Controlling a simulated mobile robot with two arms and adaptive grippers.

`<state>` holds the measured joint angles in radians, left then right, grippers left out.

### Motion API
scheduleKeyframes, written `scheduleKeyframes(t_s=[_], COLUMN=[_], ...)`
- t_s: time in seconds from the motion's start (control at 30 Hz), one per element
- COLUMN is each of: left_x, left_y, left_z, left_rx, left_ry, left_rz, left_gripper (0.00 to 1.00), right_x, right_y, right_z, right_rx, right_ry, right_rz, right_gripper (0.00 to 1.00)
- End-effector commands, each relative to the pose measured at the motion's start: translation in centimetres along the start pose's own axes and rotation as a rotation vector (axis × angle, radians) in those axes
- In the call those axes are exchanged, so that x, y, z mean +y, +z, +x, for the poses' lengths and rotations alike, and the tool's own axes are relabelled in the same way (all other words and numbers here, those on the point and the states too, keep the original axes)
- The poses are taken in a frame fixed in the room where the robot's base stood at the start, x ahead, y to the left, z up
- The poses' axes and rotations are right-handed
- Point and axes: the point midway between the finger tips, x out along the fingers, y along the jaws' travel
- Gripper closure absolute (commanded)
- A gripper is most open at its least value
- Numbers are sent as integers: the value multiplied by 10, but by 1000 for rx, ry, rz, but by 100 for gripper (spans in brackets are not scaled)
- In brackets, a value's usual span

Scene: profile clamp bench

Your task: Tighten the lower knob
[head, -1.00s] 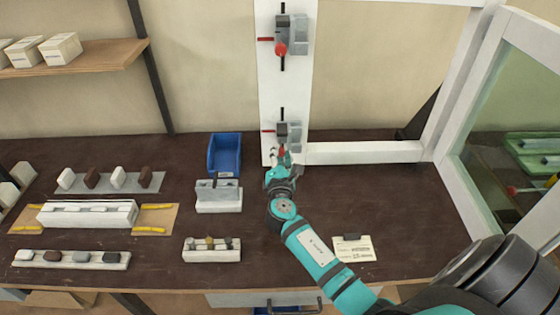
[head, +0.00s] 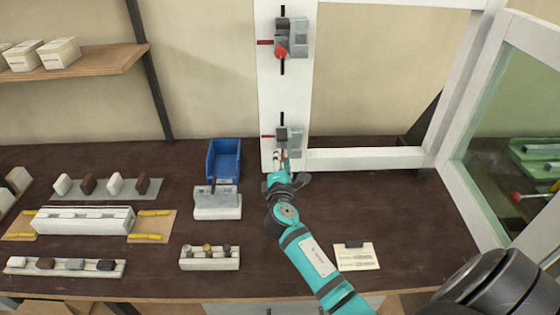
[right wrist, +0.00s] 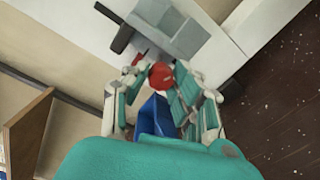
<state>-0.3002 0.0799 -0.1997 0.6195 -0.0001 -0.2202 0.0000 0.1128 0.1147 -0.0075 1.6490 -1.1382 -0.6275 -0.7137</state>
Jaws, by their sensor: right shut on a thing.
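The lower clamp (head: 289,138) is grey with a black rod and a red pointer, mounted low on the white upright (head: 285,98). My right gripper (head: 279,158) is at the underside of this clamp. In the right wrist view the red lower knob (right wrist: 161,75) sits between the fingers of my right gripper (right wrist: 162,88), which are shut on it. My left gripper is not in view.
A blue bin (head: 224,160) and a grey slotted block (head: 217,203) stand left of my right arm. A holder with small knobs (head: 210,258) is nearer. A paper card (head: 356,256) lies to the right. A framed glass panel (head: 500,150) closes off the right side.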

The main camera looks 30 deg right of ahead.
Motion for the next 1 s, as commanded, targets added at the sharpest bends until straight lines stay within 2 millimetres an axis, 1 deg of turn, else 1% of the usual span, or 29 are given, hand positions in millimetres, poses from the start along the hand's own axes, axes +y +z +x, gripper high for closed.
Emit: scheduleKeyframes(t_s=[0.03,0.07,0.2,0.47,0.57,0.67,1.0], left_x=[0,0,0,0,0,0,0], left_y=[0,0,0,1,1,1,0], left_z=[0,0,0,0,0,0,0], left_rx=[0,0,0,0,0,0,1], left_ry=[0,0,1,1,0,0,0], left_rz=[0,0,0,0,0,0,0], left_gripper=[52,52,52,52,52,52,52], right_x=[0,0,0,0,0,-1,-1], right_y=[0,0,0,0,0,-1,0], right_z=[0,0,0,0,-5,-18,-89], right_rx=[-1,-1,-1,0,0,2,1], right_ry=[1,1,1,1,0,0,-1], right_rz=[-1,-1,-1,-2,-1,-1,-2], right_gripper=[100,71,52,52,52,52,52])
